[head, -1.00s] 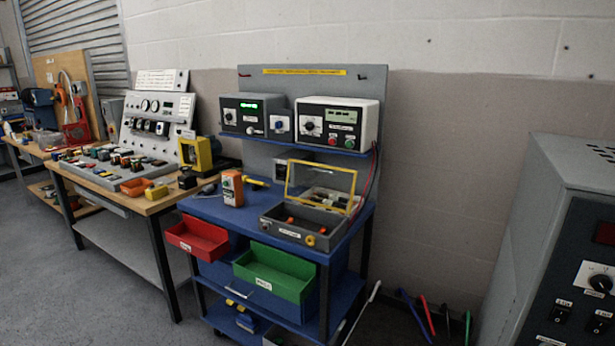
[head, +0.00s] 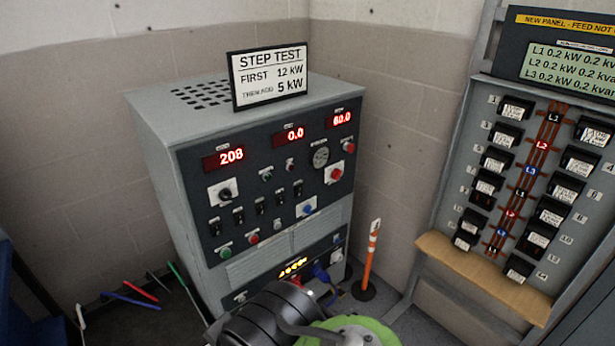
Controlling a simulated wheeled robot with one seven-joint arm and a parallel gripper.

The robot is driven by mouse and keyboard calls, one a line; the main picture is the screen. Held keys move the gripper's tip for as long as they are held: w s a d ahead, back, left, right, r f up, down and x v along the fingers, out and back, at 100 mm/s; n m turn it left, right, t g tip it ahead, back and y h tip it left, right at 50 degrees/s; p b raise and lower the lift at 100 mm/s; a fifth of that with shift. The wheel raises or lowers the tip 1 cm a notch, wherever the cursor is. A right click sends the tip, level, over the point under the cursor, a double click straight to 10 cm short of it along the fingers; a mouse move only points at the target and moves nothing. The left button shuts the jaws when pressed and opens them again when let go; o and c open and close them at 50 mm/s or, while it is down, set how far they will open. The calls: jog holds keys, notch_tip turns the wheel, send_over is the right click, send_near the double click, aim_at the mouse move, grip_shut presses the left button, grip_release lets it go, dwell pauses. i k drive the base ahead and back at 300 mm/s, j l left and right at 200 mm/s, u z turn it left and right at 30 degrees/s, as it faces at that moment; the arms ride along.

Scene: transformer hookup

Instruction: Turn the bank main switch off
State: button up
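A grey load bank cabinet (head: 160,165) stands by the wall corner, its dark panel facing right and front. On the panel, a black rotary knob on a white plate (head: 225,193) sits at the left below the red 208 display. A red knob on a white plate (head: 334,173) sits at the right. The labels are too small to read, so I cannot tell which is the bank main switch. Below them is a row of small black switches (head: 260,206).
A STEP TEST sign (head: 270,75) stands on the cabinet. At right is a breaker panel (head: 535,180). An orange post (head: 370,262) stands between them. Rods (head: 140,295) lie on the floor at left. A black ribbed object with green (head: 300,320) blocks the bottom centre.

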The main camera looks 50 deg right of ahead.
aim_at(336, 173)
jog(key=k+j+z, duration=0.1)
jog(key=z, duration=1.35)
